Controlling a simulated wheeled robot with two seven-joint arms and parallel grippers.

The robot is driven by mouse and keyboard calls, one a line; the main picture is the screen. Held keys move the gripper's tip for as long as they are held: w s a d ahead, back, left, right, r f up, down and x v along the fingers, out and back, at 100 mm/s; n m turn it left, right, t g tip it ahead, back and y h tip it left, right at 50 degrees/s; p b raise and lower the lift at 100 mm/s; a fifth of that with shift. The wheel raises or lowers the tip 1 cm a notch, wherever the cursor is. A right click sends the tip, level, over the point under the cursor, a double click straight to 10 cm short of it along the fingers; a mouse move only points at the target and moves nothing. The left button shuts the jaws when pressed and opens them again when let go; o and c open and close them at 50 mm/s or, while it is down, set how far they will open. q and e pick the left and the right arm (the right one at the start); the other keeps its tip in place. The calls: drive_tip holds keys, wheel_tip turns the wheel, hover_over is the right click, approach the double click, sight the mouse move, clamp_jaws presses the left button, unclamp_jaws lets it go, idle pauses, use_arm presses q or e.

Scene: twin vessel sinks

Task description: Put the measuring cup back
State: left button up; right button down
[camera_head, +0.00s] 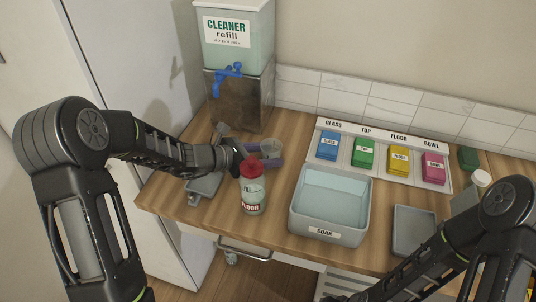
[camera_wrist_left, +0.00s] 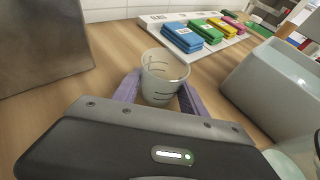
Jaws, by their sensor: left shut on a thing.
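The measuring cup (camera_wrist_left: 164,75) is a small clear cup with dark level marks, upright between the two purple fingers of my left gripper (camera_wrist_left: 160,92). In the head view the cup (camera_head: 271,148) and my left gripper (camera_head: 264,158) are behind the red-capped bottle, over the back of the wooden counter. The left gripper is shut on the cup. I cannot tell whether the cup's base touches the counter. My right arm comes in at the lower right of the head view, and its gripper is out of frame.
A FLOOR bottle (camera_head: 252,192) with a red cap stands just in front of the left gripper. The cleaner dispenser (camera_head: 236,50) with a blue tap stands behind. The SOAK basin (camera_head: 328,220), a labelled board (camera_head: 350,164) with coloured packs and a grey tray (camera_head: 413,232) stand rightward.

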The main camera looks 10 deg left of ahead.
use_arm(q)
drive_tip(key=shift+r, duration=0.1)
drive_tip(key=o, duration=1.4)
drive_tip(key=shift+c, duration=0.2)
drive_tip(key=shift+a, duration=0.1)
drive_tip(key=v, duration=1.2)
